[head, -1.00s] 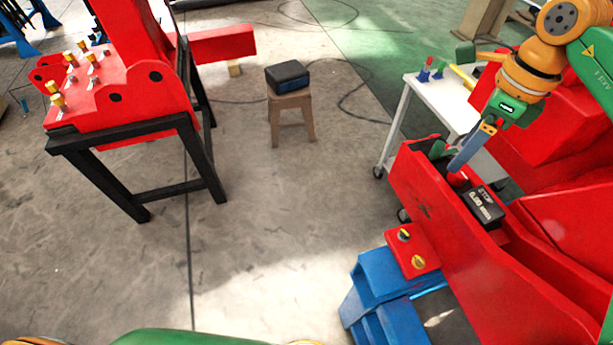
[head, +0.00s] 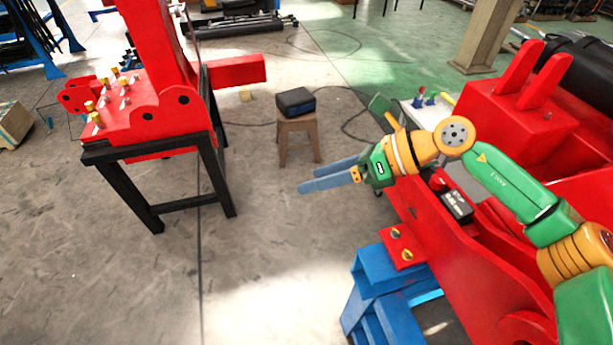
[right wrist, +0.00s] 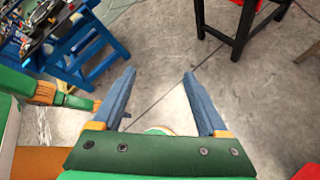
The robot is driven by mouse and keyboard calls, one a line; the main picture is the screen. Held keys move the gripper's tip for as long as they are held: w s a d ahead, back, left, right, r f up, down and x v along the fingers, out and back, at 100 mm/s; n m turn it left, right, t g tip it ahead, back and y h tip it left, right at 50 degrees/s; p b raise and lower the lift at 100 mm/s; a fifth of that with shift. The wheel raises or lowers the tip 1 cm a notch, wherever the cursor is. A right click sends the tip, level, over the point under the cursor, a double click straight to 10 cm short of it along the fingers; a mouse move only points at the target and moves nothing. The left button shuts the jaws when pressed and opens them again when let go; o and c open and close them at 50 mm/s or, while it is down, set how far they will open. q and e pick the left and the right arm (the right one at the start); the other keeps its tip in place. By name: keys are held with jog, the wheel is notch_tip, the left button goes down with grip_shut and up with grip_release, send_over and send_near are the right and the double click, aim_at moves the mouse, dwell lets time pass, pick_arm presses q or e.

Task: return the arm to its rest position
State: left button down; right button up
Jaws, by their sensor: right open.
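My right arm, green and orange, reaches in from the right in the head view. Its gripper (head: 306,181) is open and empty, with two blue fingers pointing left over the bare floor. It is clear of the red crane part beside it. In the right wrist view the open gripper (right wrist: 159,73) shows its fingers wide apart with only floor between them. My left gripper is not in view.
A red crane part (head: 470,255) sits on a blue stand (head: 385,280), with a black box (head: 456,205) inside it. Another red crane part (head: 150,110) rests on a black stand (head: 139,200). A stool (head: 298,140) carries a dark case (head: 295,101). Open floor lies between the stands.

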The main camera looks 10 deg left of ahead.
jog(key=shift+s+a+r+m+y, duration=0.2)
jog(key=shift+a+r+y, duration=0.2)
jog(key=shift+a, duration=0.2)
jog(key=shift+s+a+r+m+y, duration=0.15)
jog(key=shift+a+r+m+y, duration=0.1)
jog(key=shift+a+y, duration=0.25)
